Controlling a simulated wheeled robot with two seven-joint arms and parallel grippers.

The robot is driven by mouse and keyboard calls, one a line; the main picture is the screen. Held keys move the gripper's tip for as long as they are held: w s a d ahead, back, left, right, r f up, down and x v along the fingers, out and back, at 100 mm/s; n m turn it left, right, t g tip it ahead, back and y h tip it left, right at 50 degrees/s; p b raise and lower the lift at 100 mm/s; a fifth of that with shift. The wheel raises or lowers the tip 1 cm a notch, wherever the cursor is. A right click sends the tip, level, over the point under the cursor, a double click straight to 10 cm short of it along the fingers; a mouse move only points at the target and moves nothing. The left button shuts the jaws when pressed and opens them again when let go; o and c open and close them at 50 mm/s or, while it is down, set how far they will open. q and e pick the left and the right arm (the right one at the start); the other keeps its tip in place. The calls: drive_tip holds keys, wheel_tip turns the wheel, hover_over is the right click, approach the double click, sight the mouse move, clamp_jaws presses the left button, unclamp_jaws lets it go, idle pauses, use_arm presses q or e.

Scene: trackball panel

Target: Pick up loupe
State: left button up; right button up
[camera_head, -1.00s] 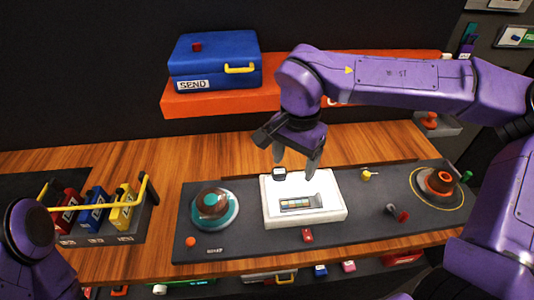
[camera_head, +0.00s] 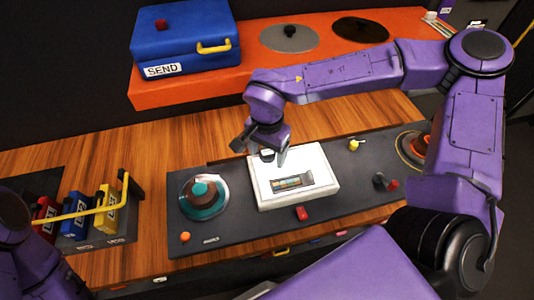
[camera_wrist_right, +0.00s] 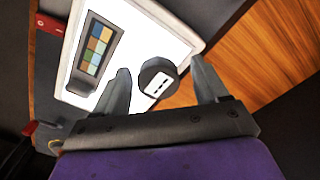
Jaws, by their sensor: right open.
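The loupe, a small black round piece with a pale marked top (camera_head: 267,155), stands at the upper left edge of a white panel (camera_head: 318,194). In the right wrist view the loupe (camera_wrist_right: 158,84) lies between the two grey fingers of my right gripper (camera_wrist_right: 160,68), with a gap on each side. My right gripper (camera_head: 266,152) is open and low over the panel's back edge. In the wrist view a strip of coloured squares (camera_wrist_right: 97,47) lies on the panel. My left arm shows at the left edge, but its gripper is out of view.
On the dark console, a teal trackball (camera_head: 204,196) is left of the white panel, and a red button (camera_head: 301,213) is in front. A blue SEND case (camera_head: 185,38) sits on the orange shelf behind.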

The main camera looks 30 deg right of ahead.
drive_tip(key=shift+s, duration=0.25)
drive_tip(key=shift+w, duration=0.15)
drive_tip(key=c, duration=1.1)
drive_tip(key=shift+c, duration=0.2)
drive_tip(key=shift+r, duration=0.1)
